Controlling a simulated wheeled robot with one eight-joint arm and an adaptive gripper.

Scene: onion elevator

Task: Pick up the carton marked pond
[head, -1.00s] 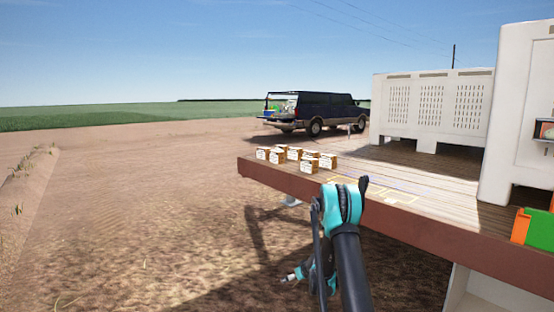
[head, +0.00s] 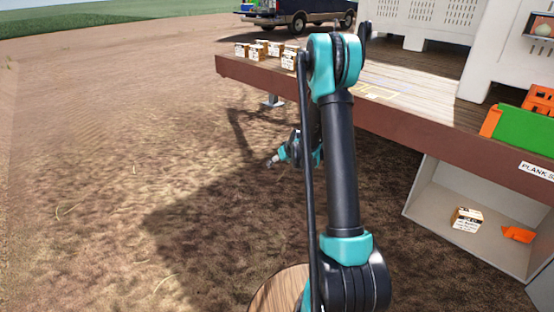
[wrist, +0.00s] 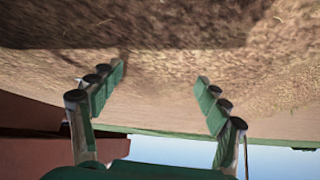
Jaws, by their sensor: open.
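Several small brown cartons with white labels (head: 262,49) stand near the left end of the plank deck, partly hidden by my arm. Another such carton (head: 467,219) sits in the open grey box under the deck. The labels are too small to read, so I cannot tell which carton is marked pond. My gripper (head: 276,160) hangs low over the dirt, to the left of the deck edge and away from all the cartons. In the wrist view my gripper (wrist: 160,85) has its fingers wide apart with nothing between them.
The plank deck (head: 440,82) has a brown front edge and yellow outlines. White bins (head: 505,60), a green and orange case (head: 525,130) and an orange block (head: 540,98) stand on it. An orange item (head: 517,234) lies in the grey box (head: 428,205). A dark vehicle (head: 300,12) is behind; open dirt lies left.

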